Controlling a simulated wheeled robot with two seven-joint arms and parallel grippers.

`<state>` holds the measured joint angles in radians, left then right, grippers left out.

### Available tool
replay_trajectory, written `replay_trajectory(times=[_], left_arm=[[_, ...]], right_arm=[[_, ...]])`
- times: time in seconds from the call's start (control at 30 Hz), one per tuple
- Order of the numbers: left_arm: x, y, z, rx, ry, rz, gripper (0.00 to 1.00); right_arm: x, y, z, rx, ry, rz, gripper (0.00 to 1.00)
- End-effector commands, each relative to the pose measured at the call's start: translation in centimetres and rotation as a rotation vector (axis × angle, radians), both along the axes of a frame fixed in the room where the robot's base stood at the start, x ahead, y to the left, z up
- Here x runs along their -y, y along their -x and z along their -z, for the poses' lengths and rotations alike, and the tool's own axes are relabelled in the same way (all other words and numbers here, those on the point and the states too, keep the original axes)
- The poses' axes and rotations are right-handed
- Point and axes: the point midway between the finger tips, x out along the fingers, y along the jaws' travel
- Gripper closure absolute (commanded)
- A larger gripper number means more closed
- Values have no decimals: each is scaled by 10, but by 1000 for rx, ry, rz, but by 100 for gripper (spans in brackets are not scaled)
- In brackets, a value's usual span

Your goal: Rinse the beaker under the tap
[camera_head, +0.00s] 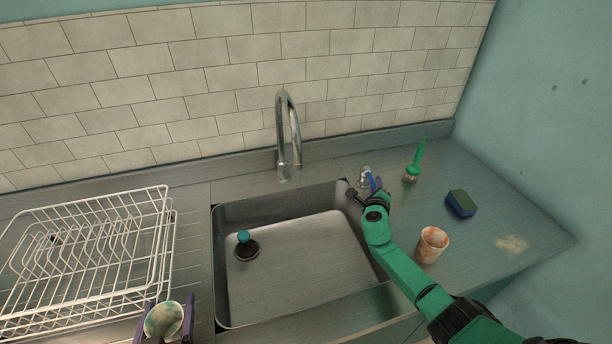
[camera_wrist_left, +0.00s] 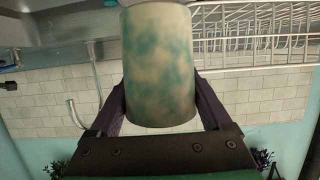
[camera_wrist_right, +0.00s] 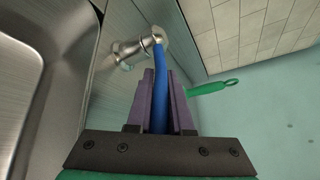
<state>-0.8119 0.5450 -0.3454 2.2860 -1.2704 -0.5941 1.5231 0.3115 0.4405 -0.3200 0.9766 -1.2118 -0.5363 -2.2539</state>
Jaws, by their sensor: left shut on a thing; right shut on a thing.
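The beaker (camera_head: 163,322), pale with green blotches, is at the bottom left of the head view, between the dish rack and the sink. My left gripper (camera_head: 165,312) is shut around it; the left wrist view shows the beaker (camera_wrist_left: 158,65) between both fingers. The tap's metal spout (camera_head: 283,130) arches over the sink (camera_head: 310,265) from its back edge; no water shows beneath it. My right gripper (camera_head: 373,186) is at the sink's back right corner, shut on the blue tap lever (camera_wrist_right: 160,85), which joins a small metal valve (camera_wrist_right: 138,48).
A white wire dish rack (camera_head: 95,250) stands left of the sink. A dark plug with a teal knob (camera_head: 245,242) sits in the sink. Right of it are a green brush (camera_head: 417,160), a blue-green sponge (camera_head: 461,203), an orange-blotched cup (camera_head: 432,245) near my right arm, and a pale stain (camera_head: 512,244).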

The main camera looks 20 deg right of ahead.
Motion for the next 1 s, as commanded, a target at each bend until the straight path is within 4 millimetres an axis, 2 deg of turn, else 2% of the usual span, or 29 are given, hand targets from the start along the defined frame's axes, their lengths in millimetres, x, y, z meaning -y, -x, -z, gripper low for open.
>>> replay_trajectory(times=[0.1,0.13,0.17,0.2,0.57,0.67,0.8,1.0], left_arm=[[0,0,0,0,0,0,72],[0,0,0,0,0,0,72],[0,0,0,0,0,0,72],[0,0,0,0,0,0,72],[0,0,-3,0,0,0,72],[0,0,-10,0,0,0,72],[0,0,-20,0,0,0,72],[0,0,-21,0,0,0,72]], right_arm=[[0,1,3,-4,-1,0,100],[0,1,3,-4,-1,0,69],[0,1,3,-4,-1,0,58],[0,1,2,-4,-1,0,51],[-2,4,-1,-1,-1,-2,51],[-9,16,-6,-1,-1,-3,51],[-27,45,-13,-3,-4,-4,51],[-51,86,-20,-5,-3,-2,51]])
